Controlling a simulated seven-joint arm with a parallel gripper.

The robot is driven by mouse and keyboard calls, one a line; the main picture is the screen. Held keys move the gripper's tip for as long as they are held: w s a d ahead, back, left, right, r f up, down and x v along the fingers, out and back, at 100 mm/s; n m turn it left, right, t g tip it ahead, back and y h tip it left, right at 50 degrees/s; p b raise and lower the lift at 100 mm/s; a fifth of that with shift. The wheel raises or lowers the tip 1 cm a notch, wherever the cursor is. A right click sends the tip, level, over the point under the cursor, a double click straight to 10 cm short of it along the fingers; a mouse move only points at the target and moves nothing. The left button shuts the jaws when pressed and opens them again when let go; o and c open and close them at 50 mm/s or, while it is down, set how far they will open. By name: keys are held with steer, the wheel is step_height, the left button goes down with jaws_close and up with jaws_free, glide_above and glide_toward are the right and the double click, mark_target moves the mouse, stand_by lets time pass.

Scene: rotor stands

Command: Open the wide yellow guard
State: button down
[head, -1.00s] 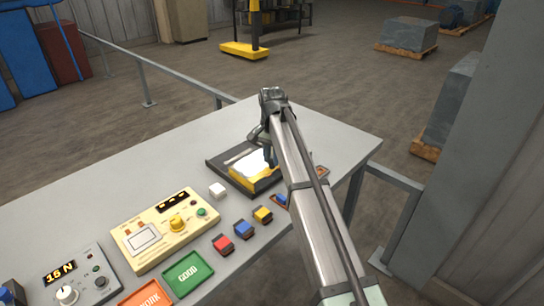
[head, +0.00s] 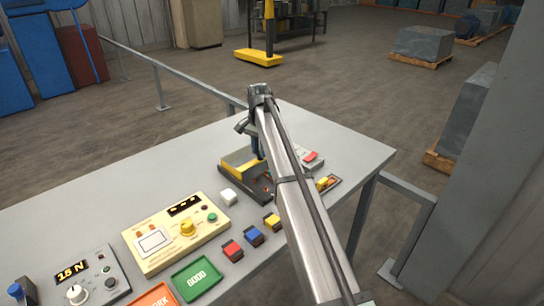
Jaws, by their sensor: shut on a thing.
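The wide yellow guard (head: 240,169) is on a dark stand (head: 264,191) near the middle of the table. It now stands raised at the far left of the stand, and part of the stand's dark inside shows. My gripper (head: 257,153) points down at the guard's right side and is shut on it. My arm covers the right part of the stand, and the exact contact between the fingers and the guard is too small to make out.
A white cube (head: 228,197) and red (head: 232,250), blue (head: 254,236) and yellow (head: 272,222) blocks lie in front. A beige panel (head: 175,238), green tray (head: 196,277) and orange tray (head: 152,299) are left. A red-button box (head: 312,160) is right. The table's back left is clear.

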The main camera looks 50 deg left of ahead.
steer(key=shift+a, duration=0.1)
steer(key=c, duration=0.9)
jaws_free()
step_height(320, 180, up, 14)
steer(key=shift+f, duration=0.1)
stand_by(0.4)
